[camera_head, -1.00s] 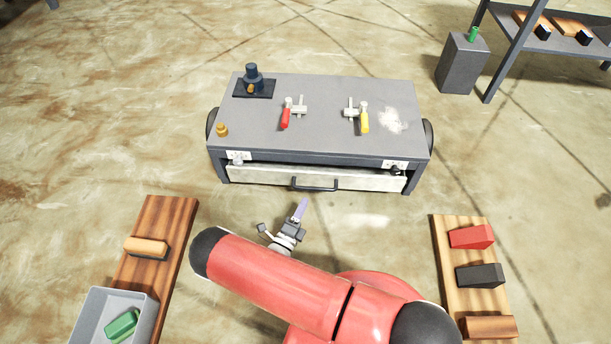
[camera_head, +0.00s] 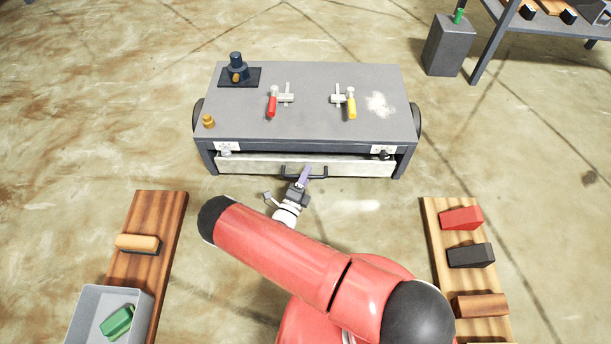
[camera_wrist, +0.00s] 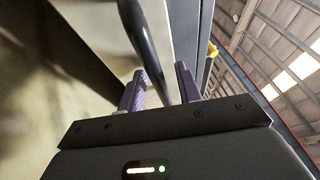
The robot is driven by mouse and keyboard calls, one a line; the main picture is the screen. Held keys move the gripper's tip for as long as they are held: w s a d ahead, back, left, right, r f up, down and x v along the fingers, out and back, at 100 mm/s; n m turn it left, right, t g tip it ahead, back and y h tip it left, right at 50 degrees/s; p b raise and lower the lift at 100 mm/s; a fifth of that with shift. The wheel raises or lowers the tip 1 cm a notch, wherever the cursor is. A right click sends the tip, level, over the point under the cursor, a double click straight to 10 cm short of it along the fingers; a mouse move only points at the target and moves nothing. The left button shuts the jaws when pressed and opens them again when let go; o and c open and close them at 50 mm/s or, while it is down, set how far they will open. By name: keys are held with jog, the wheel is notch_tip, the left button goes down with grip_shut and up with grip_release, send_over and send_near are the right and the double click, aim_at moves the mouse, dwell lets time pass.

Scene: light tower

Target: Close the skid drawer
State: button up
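The skid drawer (camera_head: 250,165) is a pale front low on the near side of the grey skid table, with a dark gap along its top edge. How far it stands out is hard to tell. Its dark bar handle (camera_head: 318,175) is at the middle of the front; it also shows in the wrist view (camera_wrist: 140,35).
The skid table (camera_head: 320,90) carries a red-handled clamp (camera_head: 272,103), a yellow-handled clamp (camera_head: 351,104) and a dark fitting (camera_head: 237,70). Wooden boards lie at left (camera_head: 150,215) and right (camera_head: 435,250). A grey bin (camera_head: 85,300) is lower left.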

grip_shut()
jog(key=w+b, duration=0.2)
jog(key=w, duration=0.2)
grip_release()
jog(key=shift+w, duration=0.1)
jog(key=shift+v, duration=3.95)
jog(key=shift+r, duration=0.15)
